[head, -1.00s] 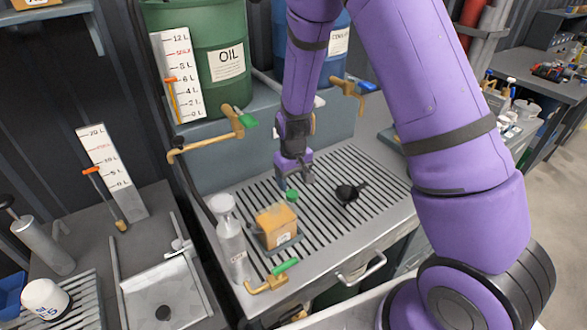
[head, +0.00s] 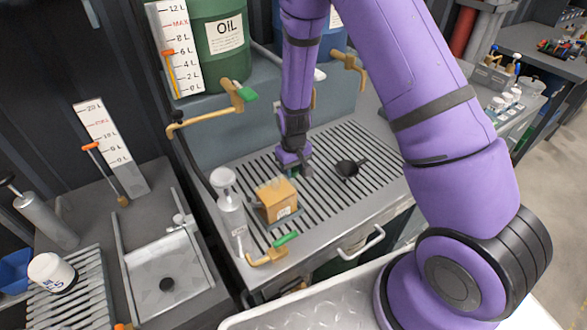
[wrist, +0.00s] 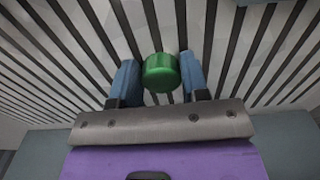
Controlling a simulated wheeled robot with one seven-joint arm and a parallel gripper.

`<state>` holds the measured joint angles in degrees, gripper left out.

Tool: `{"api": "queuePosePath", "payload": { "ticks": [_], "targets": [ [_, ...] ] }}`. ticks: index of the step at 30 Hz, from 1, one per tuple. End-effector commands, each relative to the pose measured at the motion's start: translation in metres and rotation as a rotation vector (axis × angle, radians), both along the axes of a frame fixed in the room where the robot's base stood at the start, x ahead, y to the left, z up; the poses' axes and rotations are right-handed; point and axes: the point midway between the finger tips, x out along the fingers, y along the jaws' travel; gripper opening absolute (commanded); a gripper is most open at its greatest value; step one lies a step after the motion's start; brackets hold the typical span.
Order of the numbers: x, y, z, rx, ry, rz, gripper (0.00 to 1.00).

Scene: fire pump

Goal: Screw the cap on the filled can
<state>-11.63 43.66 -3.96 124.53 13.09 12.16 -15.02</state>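The filled can is a small orange-tan box-shaped can (head: 277,201) with a pale label, upright on a small grey plate on the slotted drain top; its opening is too small to make out. My gripper (head: 296,166) is just behind and to the right of the can in the head view. In the wrist view my gripper (wrist: 161,76) has its two blue fingers against both sides of a green round cap (wrist: 161,72). The cap shows slotted metal behind it and is off the can. In the head view only a sliver of green shows at the fingertips.
A clear bottle (head: 230,210) stands close left of the can. A brass tap with a green handle (head: 270,250) is at the front edge. The slotted top's right side is clear.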

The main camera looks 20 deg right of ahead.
Motion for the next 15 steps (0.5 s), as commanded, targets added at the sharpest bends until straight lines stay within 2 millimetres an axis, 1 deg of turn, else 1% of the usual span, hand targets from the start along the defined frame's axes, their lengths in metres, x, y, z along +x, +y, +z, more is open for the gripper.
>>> {"api": "queuePosePath", "payload": {
  "ticks": [1,2,5,6,8,9,15],
  "targets": [
    [-0.0001,0.0001,0.0000,0.000,0.000,0.000,0.26],
    [-0.0001,0.0001,0.0000,0.000,0.000,0.000,0.19],
    [-0.0001,0.0001,0.0000,0.000,0.000,0.000,0.19],
    [-0.0001,0.0001,0.0001,0.000,0.000,0.000,0.36],
    [-0.0002,0.0001,0.0000,0.000,0.000,0.000,0.22],
    [-0.0002,0.0001,0.0001,0.000,0.000,0.000,0.20],
    [0.0001,0.0001,0.0049,0.000,0.000,0.000,0.19]
  ]
}}
